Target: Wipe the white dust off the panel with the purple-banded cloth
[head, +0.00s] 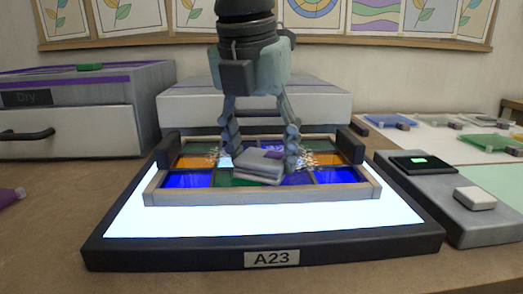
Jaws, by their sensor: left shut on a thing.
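A framed stained-glass panel (160,197) with blue, green and orange panes lies on a lit light box (120,224) labelled A23. White dust specks (312,158) show on the panel to the right of my gripper, and more white specks (197,161) show on its left part. My left gripper (260,160) comes down from above with its fingers around a folded grey cloth (255,166) that has a purple patch at its right end. The cloth is low over the middle of the panel; whether it touches the glass I cannot tell. The gripper hides part of the panel's back. My right gripper is not in view.
A grey drawer unit labelled Dry (70,125) stands at the left. A pale box (330,108) is behind the light box. At the right are a grey device with a small screen (480,220) and a white surface with coloured glass pieces (440,130). A purple item (10,194) lies at the left edge.

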